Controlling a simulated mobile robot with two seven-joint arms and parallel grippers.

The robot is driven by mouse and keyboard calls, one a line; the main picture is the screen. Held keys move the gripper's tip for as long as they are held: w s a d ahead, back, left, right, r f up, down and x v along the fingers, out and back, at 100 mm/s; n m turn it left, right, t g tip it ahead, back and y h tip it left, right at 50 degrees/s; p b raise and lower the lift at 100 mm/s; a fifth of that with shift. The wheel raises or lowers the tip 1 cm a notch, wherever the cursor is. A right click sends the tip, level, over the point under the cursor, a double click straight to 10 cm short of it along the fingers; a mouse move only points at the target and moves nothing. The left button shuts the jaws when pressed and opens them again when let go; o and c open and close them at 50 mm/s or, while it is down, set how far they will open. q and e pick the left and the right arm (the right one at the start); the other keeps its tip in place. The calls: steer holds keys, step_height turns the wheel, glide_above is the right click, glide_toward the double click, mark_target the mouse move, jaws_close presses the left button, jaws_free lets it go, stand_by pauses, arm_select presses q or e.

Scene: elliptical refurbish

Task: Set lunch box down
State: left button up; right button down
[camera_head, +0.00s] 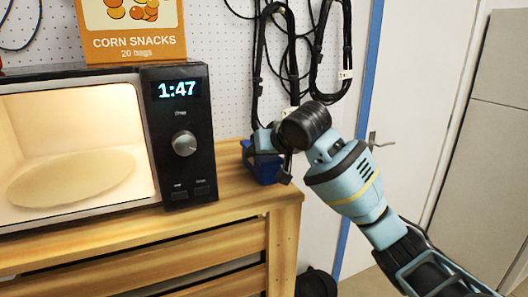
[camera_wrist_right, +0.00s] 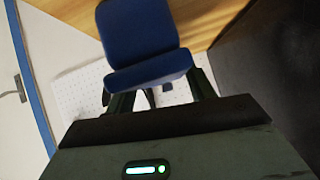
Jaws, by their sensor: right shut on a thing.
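The blue lunch box (camera_head: 262,170) is at the right end of the wooden counter, just right of the microwave. It is partly hidden behind my right gripper (camera_head: 270,146), which is shut on it. In the right wrist view the lunch box (camera_wrist_right: 142,38) sits between and beyond the fingers of my right gripper (camera_wrist_right: 152,88), with wood behind it. I cannot tell whether its underside touches the counter. My left gripper is not in view.
The wooden counter (camera_head: 232,205) has a little bare top around the box, and its right edge is close. An open, lit microwave (camera_head: 180,110) stands left, with a corn snacks box (camera_head: 133,42) on top. Black cables (camera_head: 290,60) hang on the pegboard behind. A white door (camera_head: 405,120) is right.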

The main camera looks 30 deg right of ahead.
steer(key=c, duration=0.5)
jaws_free()
steer(key=shift+r, duration=0.1)
steer(key=v, duration=1.2)
